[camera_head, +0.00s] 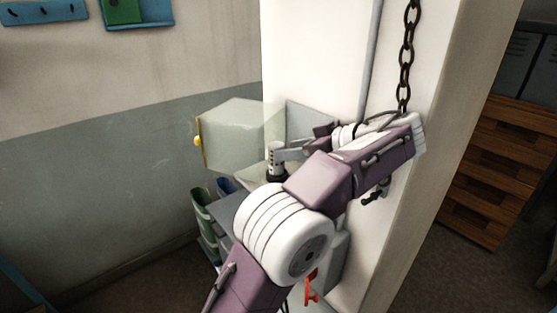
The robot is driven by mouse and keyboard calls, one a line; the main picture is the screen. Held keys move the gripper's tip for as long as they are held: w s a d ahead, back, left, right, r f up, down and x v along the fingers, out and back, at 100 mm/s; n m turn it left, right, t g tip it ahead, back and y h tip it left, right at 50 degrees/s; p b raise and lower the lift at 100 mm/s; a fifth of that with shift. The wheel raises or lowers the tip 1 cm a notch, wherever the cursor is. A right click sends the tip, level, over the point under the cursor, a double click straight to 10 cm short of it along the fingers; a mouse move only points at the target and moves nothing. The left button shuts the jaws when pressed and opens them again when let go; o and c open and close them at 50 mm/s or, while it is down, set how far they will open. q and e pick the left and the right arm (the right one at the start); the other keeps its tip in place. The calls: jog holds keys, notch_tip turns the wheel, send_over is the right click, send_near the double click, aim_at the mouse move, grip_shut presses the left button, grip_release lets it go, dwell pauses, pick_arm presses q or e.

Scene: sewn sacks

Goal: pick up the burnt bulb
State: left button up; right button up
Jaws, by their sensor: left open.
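My left gripper (290,154) reaches left from my bent purple and white arm, in front of the pale pillar. It is open, and its fingers are small and partly hidden by the arm. A small whitish cylinder with a dark base (275,162) stands right by the fingertips. I cannot tell whether it touches them, or whether it is the burnt bulb. No other bulb can be made out. My right gripper is not in view.
An open see-through door (232,135) with a yellow knob (197,141) stands left of the gripper. A chain (406,60) hangs along the pillar (315,50). Green and blue bins (203,212) are below. Wooden drawers (500,165) stand at right. Floor at left is clear.

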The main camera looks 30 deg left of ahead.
aim_at(277, 173)
pick_arm(q)
jog(key=a, duration=0.1)
jog(key=a+f, duration=0.1)
jog(key=s+a+p, duration=0.1)
jog(key=shift+a+f, duration=0.25)
jog(key=shift+a, duration=0.1)
jog(key=shift+w+a+f, duration=0.1)
jog(key=shift+a+f, duration=0.05)
jog(key=shift+a, duration=0.05)
jog(key=shift+w+f, duration=0.15)
jog(key=shift+w, duration=0.15)
jog(key=c, duration=0.9)
jog(key=shift+s, duration=0.15)
grip_shut()
jog(key=shift+d, duration=0.1)
